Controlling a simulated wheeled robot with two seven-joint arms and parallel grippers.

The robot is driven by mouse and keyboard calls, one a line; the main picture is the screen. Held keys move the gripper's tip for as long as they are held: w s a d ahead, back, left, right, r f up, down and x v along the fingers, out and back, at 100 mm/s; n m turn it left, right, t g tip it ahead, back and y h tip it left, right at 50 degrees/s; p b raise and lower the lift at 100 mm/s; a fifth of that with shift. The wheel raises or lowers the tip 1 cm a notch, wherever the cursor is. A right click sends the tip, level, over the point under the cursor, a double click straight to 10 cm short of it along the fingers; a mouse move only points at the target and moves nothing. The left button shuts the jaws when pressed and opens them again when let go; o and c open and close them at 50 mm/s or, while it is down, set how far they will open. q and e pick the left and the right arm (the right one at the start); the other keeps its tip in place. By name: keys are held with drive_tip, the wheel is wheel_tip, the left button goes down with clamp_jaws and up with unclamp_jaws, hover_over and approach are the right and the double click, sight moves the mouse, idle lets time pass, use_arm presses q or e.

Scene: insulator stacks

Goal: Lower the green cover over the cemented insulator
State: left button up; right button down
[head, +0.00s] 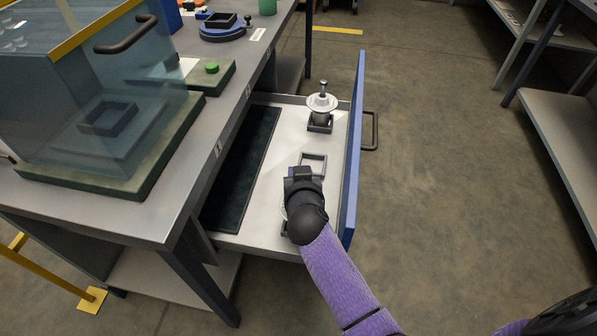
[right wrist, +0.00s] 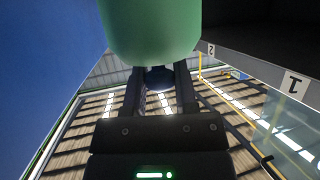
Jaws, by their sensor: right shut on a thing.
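A green rounded body, which I take to be the cover (right wrist: 152,28), fills the top of the right wrist view. My right gripper (right wrist: 162,76) is shut on a dark piece at its rounded end. In the head view my right gripper (head: 300,173) is low over the near part of the open drawer, and it and the wrist hide the green cover. A white rim (head: 283,210) shows beside the wrist; what it belongs to is mostly hidden. A white insulator (head: 322,103) stands upright in a dark square holder farther back. My left gripper is not in view.
The drawer's blue front (head: 352,150) rises just right of my arm. An empty square holder (head: 324,160) lies ahead of the gripper, and a dark mat (head: 240,165) lies left. The workbench edge (head: 215,150) overhangs the drawer's left side. A green cylinder (head: 267,7) stands far back.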

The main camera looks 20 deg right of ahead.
drive_tip(key=shift+c, duration=1.6)
unclamp_jaws()
